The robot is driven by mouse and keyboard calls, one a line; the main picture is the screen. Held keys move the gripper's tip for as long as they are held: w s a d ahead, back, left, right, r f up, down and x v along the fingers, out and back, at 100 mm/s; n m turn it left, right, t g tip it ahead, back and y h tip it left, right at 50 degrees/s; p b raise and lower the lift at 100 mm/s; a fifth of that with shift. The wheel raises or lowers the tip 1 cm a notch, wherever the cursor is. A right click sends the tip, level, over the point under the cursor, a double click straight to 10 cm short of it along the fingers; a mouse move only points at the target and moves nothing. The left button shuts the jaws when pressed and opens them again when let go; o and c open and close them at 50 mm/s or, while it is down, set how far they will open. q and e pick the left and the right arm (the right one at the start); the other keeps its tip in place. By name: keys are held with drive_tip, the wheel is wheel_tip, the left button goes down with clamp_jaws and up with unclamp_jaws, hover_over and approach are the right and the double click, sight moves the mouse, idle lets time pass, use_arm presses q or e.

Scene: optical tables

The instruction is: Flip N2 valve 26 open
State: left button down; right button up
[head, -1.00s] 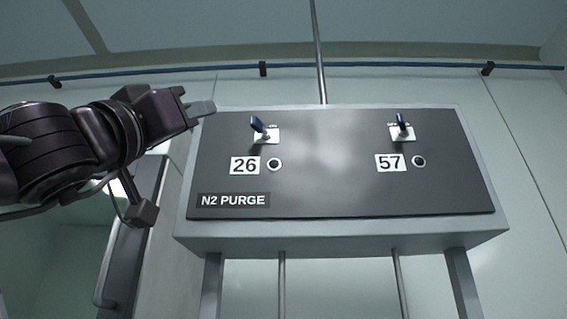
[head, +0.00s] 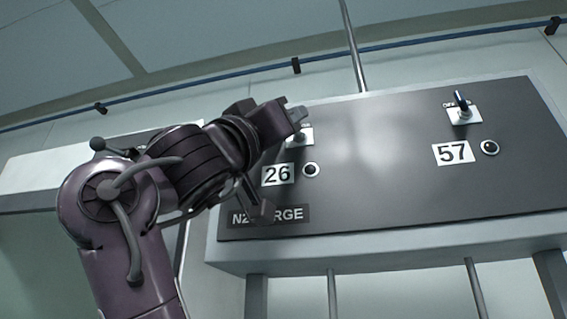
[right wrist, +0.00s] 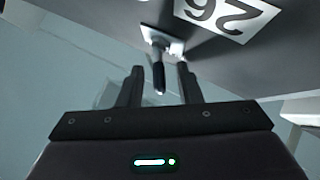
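The valve 26 switch plate (head: 300,138) sits above the white "26" label (head: 278,174) on the dark N2 PURGE panel. My right gripper (head: 297,113) is in front of it and hides its lever in the head view. In the right wrist view, the dark lever (right wrist: 158,76) stands out from its plate, between the two spread fingers of my right gripper (right wrist: 158,73). Gaps show on both sides of the lever, so the gripper is open around it. The round indicator (head: 311,169) beside the 26 label is dark. My left gripper is not in view.
A second valve lever (head: 461,100) stands to the right, above the "57" label (head: 453,152), with its own dark indicator (head: 490,148). The panel box (head: 390,249) stands on metal legs. A vertical pipe (head: 353,45) rises behind it.

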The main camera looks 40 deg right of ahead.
drive_tip(key=shift+s+a, duration=0.1)
drive_tip(key=shift+a, duration=0.2)
drive_tip(key=shift+c, duration=1.3)
clamp_jaws()
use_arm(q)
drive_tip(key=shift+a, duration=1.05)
use_arm(e)
drive_tip(key=shift+t, duration=0.3)
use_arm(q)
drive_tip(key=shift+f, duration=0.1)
